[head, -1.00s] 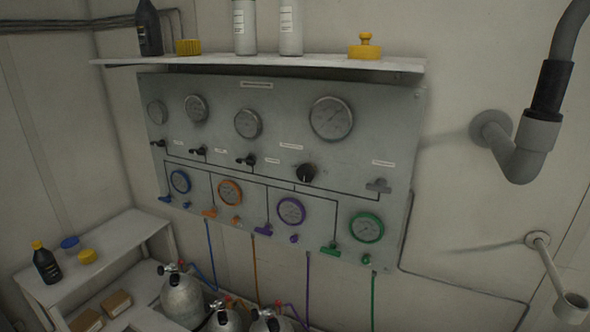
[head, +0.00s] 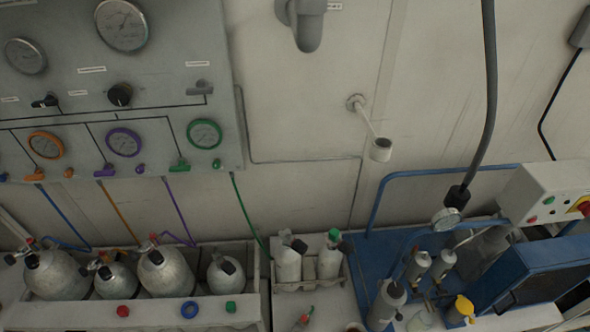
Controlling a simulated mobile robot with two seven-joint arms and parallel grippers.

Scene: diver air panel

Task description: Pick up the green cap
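A small green cap-like piece (head: 231,307) sits on the pale front ledge below the gas cylinders, in the lower middle of the head view. A second green item, a green top (head: 334,235), is on a pale cylinder in a small rack right of the green hose. I cannot tell from the picture which one is the green cap. Neither of my grippers shows in the head view.
A red piece (head: 123,311) and a blue ring (head: 189,310) lie on the same ledge. Several grey cylinders (head: 165,272) stand behind it. To the right are a blue frame (head: 375,217), bottles and a control box (head: 548,195).

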